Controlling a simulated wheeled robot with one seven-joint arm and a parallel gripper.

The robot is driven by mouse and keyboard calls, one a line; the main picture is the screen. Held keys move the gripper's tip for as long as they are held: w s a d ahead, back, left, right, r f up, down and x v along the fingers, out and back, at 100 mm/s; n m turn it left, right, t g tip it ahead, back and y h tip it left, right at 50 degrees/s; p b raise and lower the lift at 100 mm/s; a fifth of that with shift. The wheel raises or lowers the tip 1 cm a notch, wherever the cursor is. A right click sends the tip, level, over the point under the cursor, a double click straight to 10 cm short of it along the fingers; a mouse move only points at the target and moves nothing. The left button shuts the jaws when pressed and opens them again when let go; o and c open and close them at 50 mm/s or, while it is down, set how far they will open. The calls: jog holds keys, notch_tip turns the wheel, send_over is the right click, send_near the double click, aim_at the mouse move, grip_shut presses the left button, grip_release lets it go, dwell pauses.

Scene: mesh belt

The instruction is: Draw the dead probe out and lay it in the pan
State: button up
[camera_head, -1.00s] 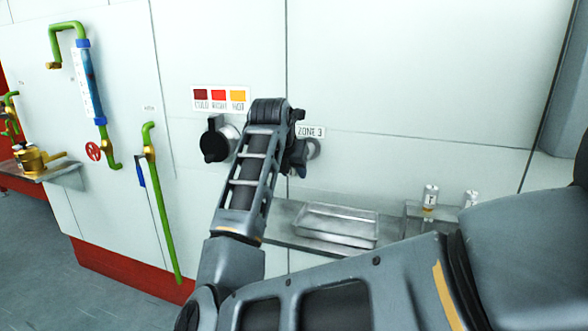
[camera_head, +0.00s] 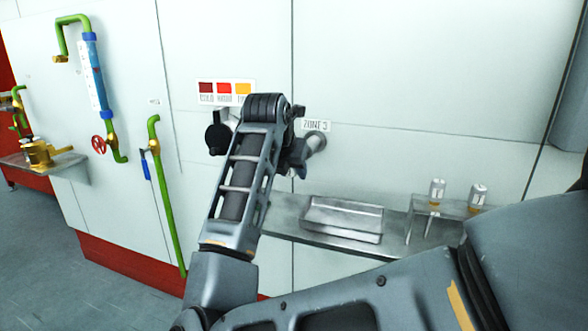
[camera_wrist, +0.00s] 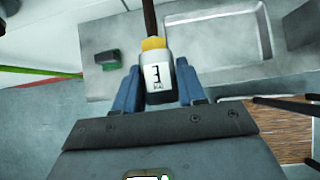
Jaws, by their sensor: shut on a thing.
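In the wrist view my gripper (camera_wrist: 157,90) is shut on a probe (camera_wrist: 157,75). Its head is grey and white with a dark-marked label, a yellow collar sits beyond it, and a dark rod runs out of the top of the frame. The rod's tip is out of view, so I cannot tell whether it is still in the wall. The empty metal pan (camera_head: 342,218) lies on the shelf in the head view, and in the wrist view the pan (camera_wrist: 225,42) is right of the probe.
A metal shelf (camera_head: 283,222) runs along the white wall. A small rack (camera_head: 450,207) right of the pan holds two labelled probes (camera_head: 437,190). A round fitting (camera_head: 316,141) sits under the ZONE 3 plate. A dark green block (camera_wrist: 107,57) lies on the shelf. Green pipes (camera_head: 165,200) stand left.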

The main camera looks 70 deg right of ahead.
jog(key=a+b, duration=0.2)
jog(key=a, duration=0.5)
jog(key=shift+s+f+b, duration=0.15)
jog(key=shift+s+b, duration=0.1)
jog(key=shift+b, duration=0.05)
dwell(0.7)
